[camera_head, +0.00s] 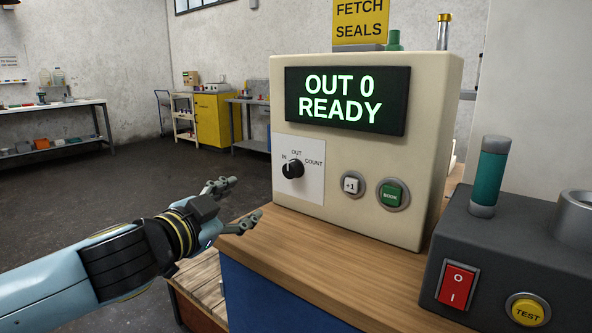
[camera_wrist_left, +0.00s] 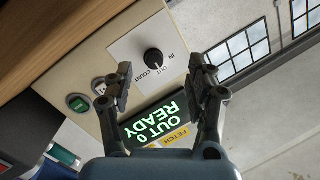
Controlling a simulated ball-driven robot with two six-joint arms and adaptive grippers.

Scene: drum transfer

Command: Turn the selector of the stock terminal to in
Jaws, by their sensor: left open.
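The stock terminal (camera_head: 440,110) is a cream box on a wooden-topped bench. Its display (camera_head: 347,99) reads "OUT 0 READY". The selector (camera_head: 292,169) is a black knob on a white plate marked IN, OUT and COUNT, with IN on the left. The selector also shows in the left wrist view (camera_wrist_left: 153,57), where the terminal appears turned over. My left gripper (camera_head: 242,200) is open and empty, left of and a little below the selector, apart from it. In the wrist view its fingers (camera_wrist_left: 160,78) are spread, with the selector beyond the gap. My right gripper is not in view.
A +1 button (camera_head: 351,185) and a green BOOK button (camera_head: 392,195) sit right of the selector. A dark box with a red switch (camera_head: 457,285) and a yellow TEST button (camera_head: 527,310) stands at the right. The wooden bench top (camera_head: 330,260) is bare in front of the terminal.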

